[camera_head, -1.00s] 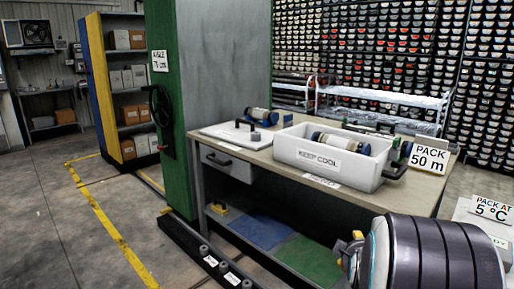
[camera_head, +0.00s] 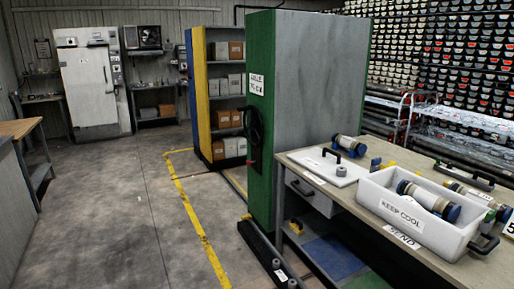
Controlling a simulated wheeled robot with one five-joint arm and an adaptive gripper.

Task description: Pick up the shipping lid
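The likely shipping lid is a flat white panel (camera_head: 330,166) with a black handle on top, lying on the workbench (camera_head: 365,205). It lies to the left of the white box (camera_head: 420,212) marked "KEEP COOL". The box is open at the top and holds a core liner (camera_head: 428,198) with a blue end cap. Another core liner (camera_head: 349,145) with blue ends rests behind the lid. My gripper is not in view, so its state does not show.
A green and grey cabinet (camera_head: 300,100) with a black wheel stands left of the bench. A shelf of boxes (camera_head: 222,95) is behind it. Open floor (camera_head: 120,200) with a yellow line (camera_head: 190,215) lies at left. A white cabinet door (camera_head: 88,88) is at the back.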

